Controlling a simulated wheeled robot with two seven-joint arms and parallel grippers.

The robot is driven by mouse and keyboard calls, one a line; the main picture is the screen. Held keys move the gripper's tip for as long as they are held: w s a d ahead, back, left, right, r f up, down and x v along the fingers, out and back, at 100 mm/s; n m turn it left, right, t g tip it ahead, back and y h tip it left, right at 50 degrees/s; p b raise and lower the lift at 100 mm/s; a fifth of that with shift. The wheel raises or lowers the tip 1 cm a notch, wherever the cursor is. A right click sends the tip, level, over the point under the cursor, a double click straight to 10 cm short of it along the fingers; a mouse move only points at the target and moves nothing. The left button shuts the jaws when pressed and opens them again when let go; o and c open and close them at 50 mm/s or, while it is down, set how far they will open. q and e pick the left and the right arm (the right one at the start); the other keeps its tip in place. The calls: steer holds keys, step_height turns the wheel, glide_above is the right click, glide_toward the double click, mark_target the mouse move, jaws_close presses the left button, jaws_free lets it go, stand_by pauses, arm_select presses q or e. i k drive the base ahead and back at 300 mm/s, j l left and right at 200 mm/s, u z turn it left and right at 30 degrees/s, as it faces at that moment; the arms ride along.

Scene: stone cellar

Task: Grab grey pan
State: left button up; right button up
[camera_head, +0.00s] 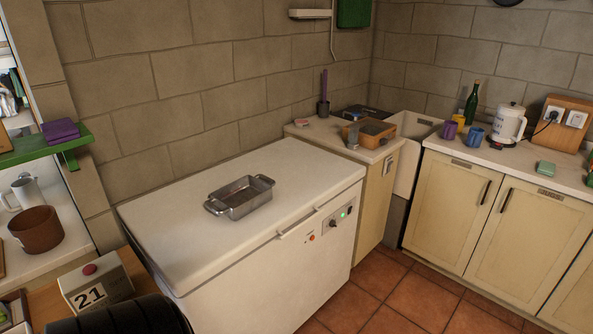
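The grey pan (241,198) is a rectangular metal pan with a handle at each short end. It sits upright on the white lid of a chest freezer (178,233), around the middle of the lid, and looks empty. One handle points to the lower left and the other to the upper right. Neither my left nor my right gripper shows in the head view. Nothing touches or covers the pan.
The freezer lid around the pan is clear. A box marked 21 (95,287) stands at the lower left, below a green shelf (42,147). A counter (560,180) with a kettle (508,124) and green bottle (471,104) is at the right. Tiled floor (420,300) is open in front.

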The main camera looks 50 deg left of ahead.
mark_target(239, 198)
steer(key=i+u, duration=0.1)
steer(key=i, duration=0.45)
steer(key=i+l+u, duration=0.15)
steer(key=i, duration=0.35)
steer(key=i+l+u, duration=0.1)
steer(key=i, duration=0.45)
